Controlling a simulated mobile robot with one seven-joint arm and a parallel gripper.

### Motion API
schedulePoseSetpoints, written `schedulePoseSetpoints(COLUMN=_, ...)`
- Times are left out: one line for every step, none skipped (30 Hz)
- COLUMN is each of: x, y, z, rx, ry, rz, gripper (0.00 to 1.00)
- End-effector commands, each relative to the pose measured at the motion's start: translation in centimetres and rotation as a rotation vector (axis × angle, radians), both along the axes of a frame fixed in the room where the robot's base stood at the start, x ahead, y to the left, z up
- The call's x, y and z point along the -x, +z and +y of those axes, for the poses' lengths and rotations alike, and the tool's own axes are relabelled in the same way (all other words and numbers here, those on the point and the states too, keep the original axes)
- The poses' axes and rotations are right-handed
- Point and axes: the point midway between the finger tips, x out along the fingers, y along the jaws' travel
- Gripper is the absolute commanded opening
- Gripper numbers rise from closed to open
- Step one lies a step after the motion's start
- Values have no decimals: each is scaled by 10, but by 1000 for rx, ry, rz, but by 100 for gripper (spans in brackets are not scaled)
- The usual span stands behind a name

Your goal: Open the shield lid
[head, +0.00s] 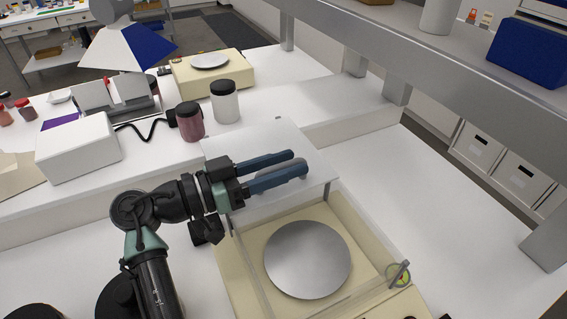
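The balance (236,262) has a cream body, a round steel pan (307,260) and a clear box-shaped shield (345,208) around the pan. A pale, see-through panel (230,143), which looks like the shield lid, extends back from the shield's rear edge. The top above the pan looks uncovered. My gripper (300,161) is in front of this panel, its two blue fingers pointing right with a narrow gap between them. I see nothing held between them. Whether a finger touches the panel cannot be told.
A dark red jar (190,122) and a white jar with a black lid (225,104) stand behind the panel. A white box (78,149) is at left. A grey shelf beam (430,62) crosses above right. The bench right of the balance is clear.

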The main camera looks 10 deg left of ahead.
Motion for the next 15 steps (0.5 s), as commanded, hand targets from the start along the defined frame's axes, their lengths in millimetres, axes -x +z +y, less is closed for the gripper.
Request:
schedulePoseSetpoints(x=0, y=0, z=0, rx=0, ry=-1, rz=-1, gripper=47)
schedulePoseSetpoints(x=0, y=0, z=0, rx=0, ry=-1, rz=-1, gripper=47)
schedulePoseSetpoints(x=0, y=0, z=0, rx=0, ry=-1, rz=-1, gripper=47)
schedulePoseSetpoints(x=0, y=1, z=0, rx=0, ry=-2, rz=-1, gripper=47)
schedulePoseSetpoints(x=0, y=2, z=-1, rx=-1, ry=-2, rz=-2, gripper=47)
schedulePoseSetpoints(x=0, y=5, z=0, rx=-1, ry=-2, rz=-3, gripper=47)
schedulePoseSetpoints(x=0, y=8, z=0, rx=-2, ry=-2, rz=-3, gripper=47)
schedulePoseSetpoints(x=0, y=11, z=0, rx=-3, ry=-2, rz=-4, gripper=47)
schedulePoseSetpoints(x=0, y=17, z=0, rx=-2, ry=-2, rz=-6, gripper=47)
schedulePoseSetpoints(x=0, y=23, z=0, rx=-4, ry=-2, rz=-7, gripper=47)
schedulePoseSetpoints(x=0, y=28, z=0, rx=-3, ry=-1, rz=-6, gripper=47)
schedulePoseSetpoints(x=0, y=36, z=0, rx=-4, ry=-1, rz=-7, gripper=47)
schedulePoseSetpoints(x=0, y=43, z=0, rx=-4, ry=-1, rz=-8, gripper=47)
schedulePoseSetpoints(x=0, y=48, z=0, rx=-5, ry=-1, rz=-7, gripper=47)
schedulePoseSetpoints(x=0, y=57, z=0, rx=-5, ry=-1, rz=-7, gripper=47)
